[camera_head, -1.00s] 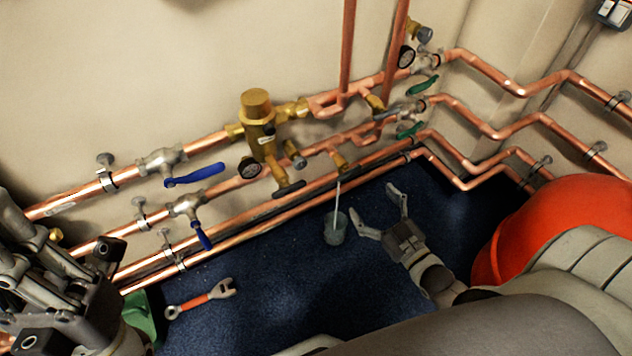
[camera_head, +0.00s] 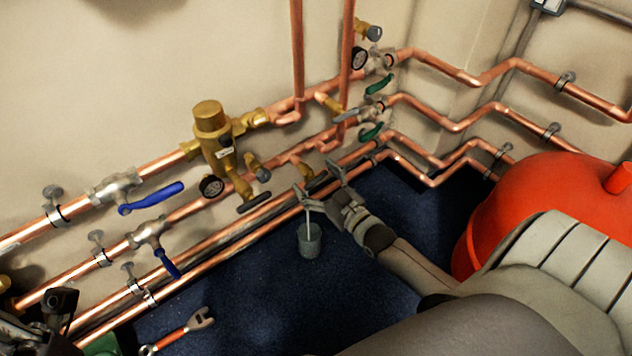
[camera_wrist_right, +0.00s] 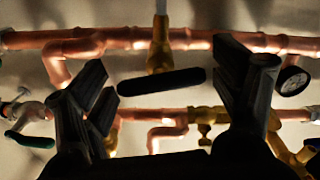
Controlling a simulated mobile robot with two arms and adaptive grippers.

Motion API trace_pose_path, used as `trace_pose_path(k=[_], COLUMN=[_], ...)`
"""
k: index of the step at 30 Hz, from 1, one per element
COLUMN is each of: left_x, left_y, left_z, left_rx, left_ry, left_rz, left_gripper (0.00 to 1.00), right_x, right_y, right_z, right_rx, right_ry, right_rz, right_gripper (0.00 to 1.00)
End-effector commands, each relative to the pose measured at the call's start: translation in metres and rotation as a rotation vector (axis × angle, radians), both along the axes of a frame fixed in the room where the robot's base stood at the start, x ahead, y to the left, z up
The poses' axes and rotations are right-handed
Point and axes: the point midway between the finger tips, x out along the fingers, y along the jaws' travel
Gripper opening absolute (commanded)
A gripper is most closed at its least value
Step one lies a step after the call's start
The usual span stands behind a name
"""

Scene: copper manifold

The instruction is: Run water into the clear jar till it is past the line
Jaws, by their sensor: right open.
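The clear jar (camera_head: 309,243) stands upright on the blue floor below the pipes. A thin pale stream of water (camera_head: 308,218) falls into it from the brass tap (camera_head: 305,171). The jar's line and water level are too small to make out. My right gripper (camera_head: 319,183) is open at the tap, above the jar. In the right wrist view, the tap's dark lever (camera_wrist_right: 162,81) lies crosswise between the spread fingers, with the brass tap body (camera_wrist_right: 160,52) behind it. No grip on the lever shows. Part of my left arm shows at the lower left; its fingers are unclear.
Copper pipes with a brass mixing valve (camera_head: 213,135), blue levers (camera_head: 152,198) and green levers (camera_head: 371,132) run along the wall. An orange-handled wrench (camera_head: 180,332) lies on the floor. A red rounded vessel (camera_head: 530,205) stands at the right.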

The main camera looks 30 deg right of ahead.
Motion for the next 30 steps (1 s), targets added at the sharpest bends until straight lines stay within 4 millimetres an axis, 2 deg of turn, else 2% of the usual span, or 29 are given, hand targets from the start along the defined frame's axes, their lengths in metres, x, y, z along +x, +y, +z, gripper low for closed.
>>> trace_pose_path(k=[8,18,23,30], left_x=[-0.002,0.0,0.002,-0.001], left_y=[0.001,0.001,0.0,0.001], left_z=[0.003,0.001,0.004,0.02], left_rx=[-0.003,-0.002,0.0,-0.006], left_ry=[-0.009,-0.005,0.004,0.027], left_rz=[0.001,0.002,0.002,0.003], left_gripper=[0.0,0.0,0.0,0.0], right_x=[0.001,0.001,0.001,0.001], right_y=[0.0,0.0,0.0,0.0], right_z=[0.0,0.0,0.002,0.004], right_rx=[0.0,0.0,0.024,0.184], right_ry=[0.0,0.0,0.002,0.017], right_rz=[0.0,0.0,0.001,0.0], right_gripper=[0.83,0.39,0.38,0.38])
